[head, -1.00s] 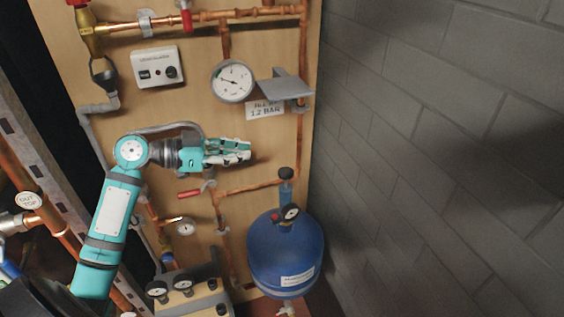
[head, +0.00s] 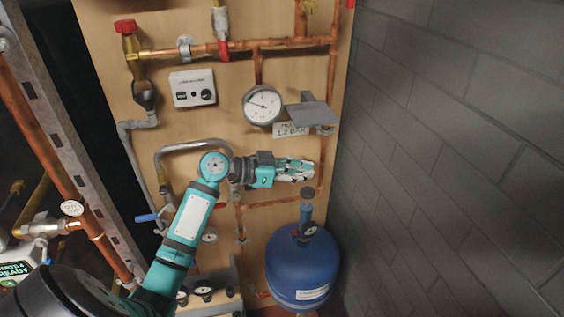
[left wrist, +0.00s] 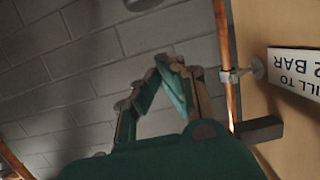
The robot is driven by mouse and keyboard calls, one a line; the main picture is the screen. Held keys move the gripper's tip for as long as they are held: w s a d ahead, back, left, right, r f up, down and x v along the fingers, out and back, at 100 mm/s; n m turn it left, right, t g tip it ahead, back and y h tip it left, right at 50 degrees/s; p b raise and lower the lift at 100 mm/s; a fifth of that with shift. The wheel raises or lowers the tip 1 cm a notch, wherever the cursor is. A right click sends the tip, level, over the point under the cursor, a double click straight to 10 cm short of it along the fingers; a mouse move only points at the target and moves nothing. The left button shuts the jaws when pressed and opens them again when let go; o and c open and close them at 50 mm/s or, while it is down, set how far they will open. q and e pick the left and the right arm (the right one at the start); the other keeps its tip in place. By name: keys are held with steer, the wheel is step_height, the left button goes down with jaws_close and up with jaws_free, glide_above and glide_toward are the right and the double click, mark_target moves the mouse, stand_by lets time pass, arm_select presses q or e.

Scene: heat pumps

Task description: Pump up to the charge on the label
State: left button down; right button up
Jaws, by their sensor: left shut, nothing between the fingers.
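The label (head: 290,130) hangs on the wooden board under a grey bracket and reads about "1.2 BAR"; in the left wrist view the label (left wrist: 298,68) shows upside down. A large round dial gauge (head: 262,104) is left of it. A blue vessel (head: 302,272) stands below, with a blue stem (head: 305,213), a small dark gauge (head: 310,229) and a black knob (head: 306,192) on top. My left gripper (head: 308,170) is shut and empty, pointing right, just above the knob in the picture; depth between them is unclear. My right gripper is out of view.
Copper pipes (head: 290,43) with red-handled valves (head: 222,48) cross the board. A white control box (head: 193,88) is at upper left. A grey bracket shelf (head: 313,113) juts out above my gripper. A grey block wall (head: 450,150) bounds the right side.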

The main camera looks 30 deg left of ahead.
arm_select(q)
step_height(320, 180, down, 3)
steer(key=shift+w+d+f+p, duration=0.1)
steer(key=shift+w+d+p, duration=0.05)
steer(key=shift+p, duration=0.55)
steer(key=shift+f, duration=0.45)
step_height(320, 180, down, 5)
steer(key=b, duration=0.5)
steer(key=shift+r+b, duration=0.2)
steer(key=shift+b, duration=0.1)
steer(key=shift+r, duration=0.1)
steer(key=shift+s, duration=0.2)
glide_toward(303, 193)
steer(key=shift+s+a, duration=0.6)
steer(key=shift+s, duration=0.3)
